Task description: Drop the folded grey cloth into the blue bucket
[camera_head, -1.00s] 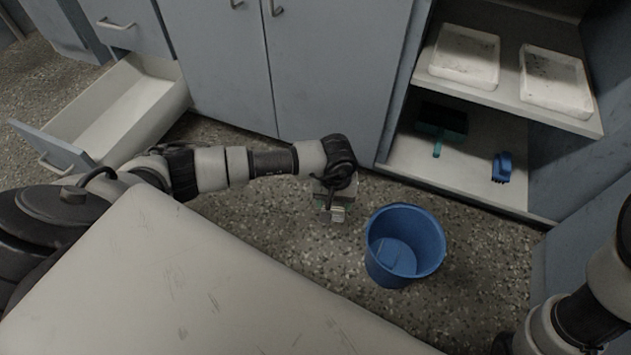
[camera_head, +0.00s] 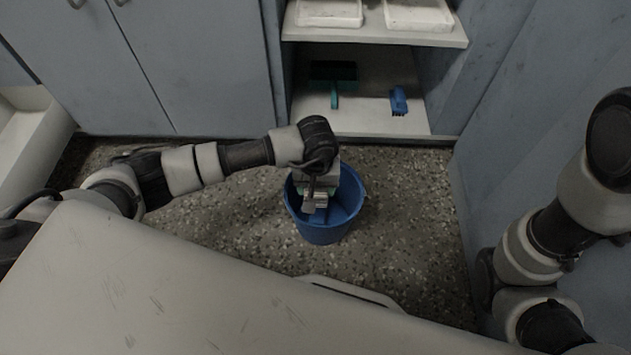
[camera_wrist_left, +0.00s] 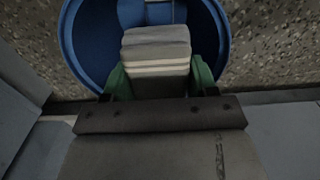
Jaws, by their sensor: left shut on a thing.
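The blue bucket (camera_head: 327,231) stands on the speckled floor in front of the open cabinet. My left gripper (camera_head: 317,195) is over the bucket's opening and points down. In the left wrist view, my left gripper (camera_wrist_left: 157,80) has its green fingers shut on the folded grey cloth (camera_wrist_left: 157,50), which shows as stacked pale layers. The bucket's blue rim (camera_wrist_left: 68,45) surrounds the cloth in that view. In the head view the cloth is small and partly hidden by the gripper. My right arm is at the right; its gripper is not seen.
The open cabinet's lower shelf (camera_head: 365,118) holds a green dustpan-like tool (camera_head: 334,80) and a blue brush (camera_head: 398,101). White trays (camera_head: 330,13) sit on the shelf above. A pale worktop (camera_head: 180,290) fills the foreground. Floor is free right of the bucket.

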